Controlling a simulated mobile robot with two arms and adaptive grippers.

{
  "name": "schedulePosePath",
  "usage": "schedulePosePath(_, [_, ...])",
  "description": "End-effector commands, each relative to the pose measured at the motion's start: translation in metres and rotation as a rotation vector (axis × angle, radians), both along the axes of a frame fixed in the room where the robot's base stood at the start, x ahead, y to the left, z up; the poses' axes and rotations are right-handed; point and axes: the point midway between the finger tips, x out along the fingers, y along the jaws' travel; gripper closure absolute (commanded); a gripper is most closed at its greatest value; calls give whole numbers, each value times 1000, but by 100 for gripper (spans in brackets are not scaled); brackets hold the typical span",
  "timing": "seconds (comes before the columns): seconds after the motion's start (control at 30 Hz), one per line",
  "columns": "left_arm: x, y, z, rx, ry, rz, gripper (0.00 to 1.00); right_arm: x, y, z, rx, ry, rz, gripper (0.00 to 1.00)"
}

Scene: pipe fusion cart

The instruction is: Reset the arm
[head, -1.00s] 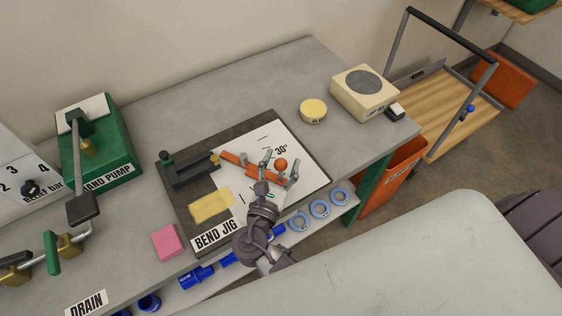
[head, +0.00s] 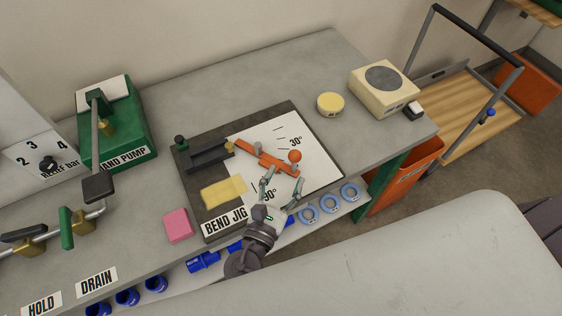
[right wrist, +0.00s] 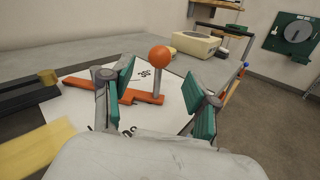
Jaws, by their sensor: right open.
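The bend jig (head: 227,232) is a dark board with a white angle sheet on the bench. Its orange arm (head: 262,157) runs from the pivot by the dark block (head: 205,157) to an orange ball knob (head: 295,156), pointing below the 30° mark. In the right wrist view the knob (right wrist: 160,56) stands on a grey post at the arm's end. My right gripper (head: 283,183) is open and empty at the near side of the arm's knob end. In the right wrist view its fingers (right wrist: 158,95) stand apart, with knob and post beyond them. My left gripper is out of view.
A yellow cloth (head: 223,192) lies on the jig and a pink block (head: 178,225) beside it. A green hand pump (head: 125,135) stands left. A yellow tin (head: 330,104) and a beige scale (head: 384,88) stand right.

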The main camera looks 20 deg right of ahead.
Motion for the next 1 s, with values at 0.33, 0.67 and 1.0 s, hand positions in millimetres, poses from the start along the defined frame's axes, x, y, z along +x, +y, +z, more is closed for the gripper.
schedulePosePath(0.33, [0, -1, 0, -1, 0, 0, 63, -2, -13, -6, 68, -3, -31, 41])
schedulePosePath(0.67, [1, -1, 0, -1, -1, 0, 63, -52, -108, -72, 888, -141, -456, 41])
schedulePosePath(1.0, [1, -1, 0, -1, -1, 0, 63, -99, -118, -87, 1632, -357, -945, 41])
